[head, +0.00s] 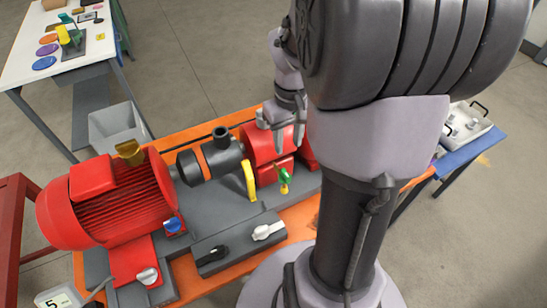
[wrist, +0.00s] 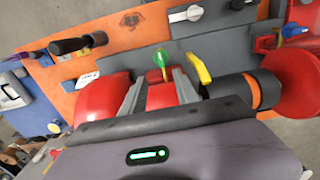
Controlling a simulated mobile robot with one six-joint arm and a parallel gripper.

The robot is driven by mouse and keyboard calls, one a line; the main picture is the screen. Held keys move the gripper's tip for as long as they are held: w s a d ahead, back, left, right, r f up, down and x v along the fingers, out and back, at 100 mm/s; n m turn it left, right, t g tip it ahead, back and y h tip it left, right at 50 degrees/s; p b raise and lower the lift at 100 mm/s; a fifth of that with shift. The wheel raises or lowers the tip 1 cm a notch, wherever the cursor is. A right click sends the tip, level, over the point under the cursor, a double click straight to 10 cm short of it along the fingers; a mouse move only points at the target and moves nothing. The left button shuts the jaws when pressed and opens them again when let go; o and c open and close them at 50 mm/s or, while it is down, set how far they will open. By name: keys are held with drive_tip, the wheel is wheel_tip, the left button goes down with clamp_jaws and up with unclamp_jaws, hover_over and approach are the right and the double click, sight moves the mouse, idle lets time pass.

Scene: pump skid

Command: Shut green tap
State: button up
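The green tap (head: 284,180) sticks up from a red fitting at the front of the red pump (head: 275,143). In the wrist view the green tap (wrist: 159,58) shows beyond the fingertips, roughly centred, with red pump parts (wrist: 157,76) below it. My gripper (head: 284,138) is over the pump, behind the tap in the head view. In the wrist view my gripper (wrist: 157,82) has its two grey fingers apart and nothing held between them. The fingers do not appear to touch the tap.
A yellow lever (head: 250,181) stands close beside the tap; it also shows in the wrist view (wrist: 199,68). A white handle (head: 268,231), a black handle (head: 213,255) and a blue knob (head: 173,225) lie nearer. A red motor (head: 112,195) is left. My arm hides much of the right side.

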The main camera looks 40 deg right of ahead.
sight(286, 172)
wheel_tip(286, 172, down, 13)
drive_tip(key=b, duration=0.3)
drive_tip(key=shift+r, duration=0.15)
clamp_jaws()
